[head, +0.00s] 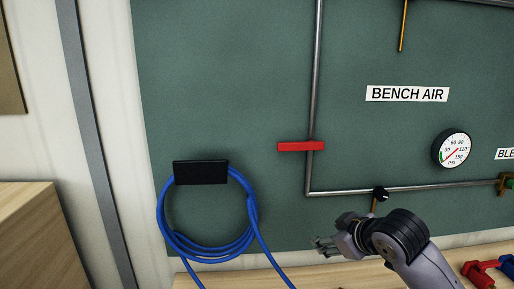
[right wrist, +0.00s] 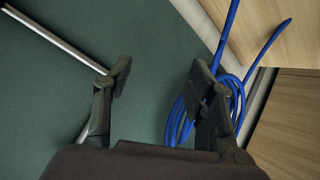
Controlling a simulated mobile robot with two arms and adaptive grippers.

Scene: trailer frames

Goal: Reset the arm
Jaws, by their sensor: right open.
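My right gripper (head: 318,243) comes in from the lower right in the head view, in front of the lower part of the green panel. In the right wrist view its two fingers (right wrist: 161,82) stand wide apart with nothing between them, so it is open and empty. The green panel fills the gap behind them. In the head view the gripper is to the right of the coiled blue hose (head: 247,236), apart from it in the picture. In the wrist view the hose (right wrist: 232,88) shows behind the right finger, which partly hides it. My left gripper is not in view.
The green panel (head: 230,70) carries a metal pipe (head: 316,80), a red lever (head: 300,146), a gauge (head: 452,148) and a "BENCH AIR" label (head: 407,94). A black hanger (head: 200,172) holds the hose. Red fittings (head: 478,272) lie on the wooden bench. A wooden box (head: 40,240) stands left.

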